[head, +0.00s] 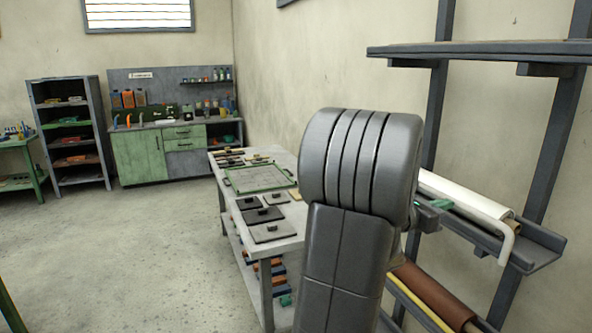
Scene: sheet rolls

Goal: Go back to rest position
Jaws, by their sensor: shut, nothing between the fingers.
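My grey arm (360,190) rises large in front of the camera and covers the middle right of the view. My gripper (438,204) shows only in part, as a small dark piece with teal tips past the arm's right edge. It is shut and holds nothing. It appears close to the left part of a white sheet roll (465,196) on the wall rack; whether it touches the roll cannot be told. A brown roll (432,292) and a yellow roll (420,304) lie lower on the rack, partly behind my arm.
A work table (285,243) with a green-framed tray (258,179) and dark plates stands left of my arm. An upper shelf (480,49) juts out at right. A green cabinet (138,157) and shelving unit (72,138) stand behind.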

